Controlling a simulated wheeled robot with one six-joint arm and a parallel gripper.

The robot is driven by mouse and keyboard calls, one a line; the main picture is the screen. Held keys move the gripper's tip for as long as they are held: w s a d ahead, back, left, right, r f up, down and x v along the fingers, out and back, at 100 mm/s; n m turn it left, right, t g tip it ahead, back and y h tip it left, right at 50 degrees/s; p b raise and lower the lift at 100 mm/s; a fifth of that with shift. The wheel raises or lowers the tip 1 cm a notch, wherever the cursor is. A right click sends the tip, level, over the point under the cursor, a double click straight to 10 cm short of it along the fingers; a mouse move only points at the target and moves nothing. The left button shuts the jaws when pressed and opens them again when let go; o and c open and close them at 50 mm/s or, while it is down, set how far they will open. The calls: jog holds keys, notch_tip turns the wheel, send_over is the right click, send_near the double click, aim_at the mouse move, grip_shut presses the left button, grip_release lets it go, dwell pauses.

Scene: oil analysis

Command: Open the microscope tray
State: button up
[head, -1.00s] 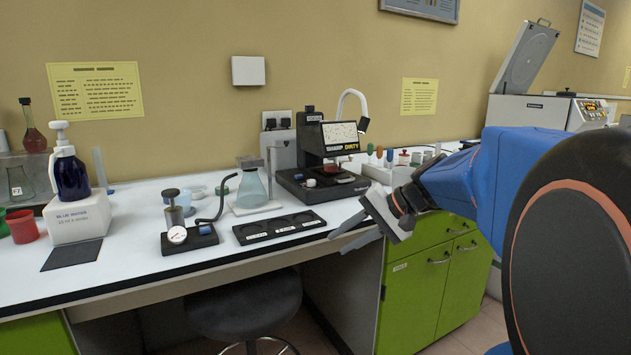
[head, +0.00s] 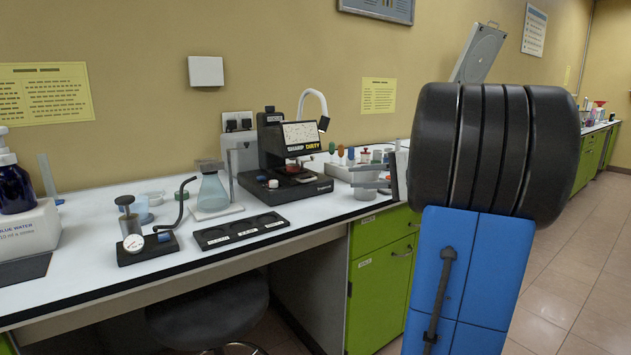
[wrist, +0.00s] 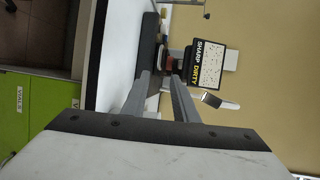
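The black microscope (head: 272,150) stands on the white bench against the back wall, its screen (head: 301,134) reading "SHARP DIRTY". In the wrist view the microscope's screen (wrist: 208,65) appears turned sideways, beyond my fingers. My gripper (head: 354,176) is to the right of the microscope, apart from it, its grey fingers pointing left. In the wrist view my gripper (wrist: 160,78) has its fingers spread with nothing held.
A black slotted holder (head: 240,230), a flask (head: 212,192) and a gauge device (head: 140,238) stand left of the microscope. A rack of colored-handled tools (head: 350,170) is close behind my gripper. Green cabinets (head: 383,272) are below the bench.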

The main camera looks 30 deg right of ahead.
aim_at(312, 179)
jog(key=x, duration=1.5)
jog(key=shift+w+a+f, duration=0.1)
jog(key=shift+w+a, duration=0.05)
jog(key=shift+w, duration=0.05)
grip_shut()
dwell(1.0)
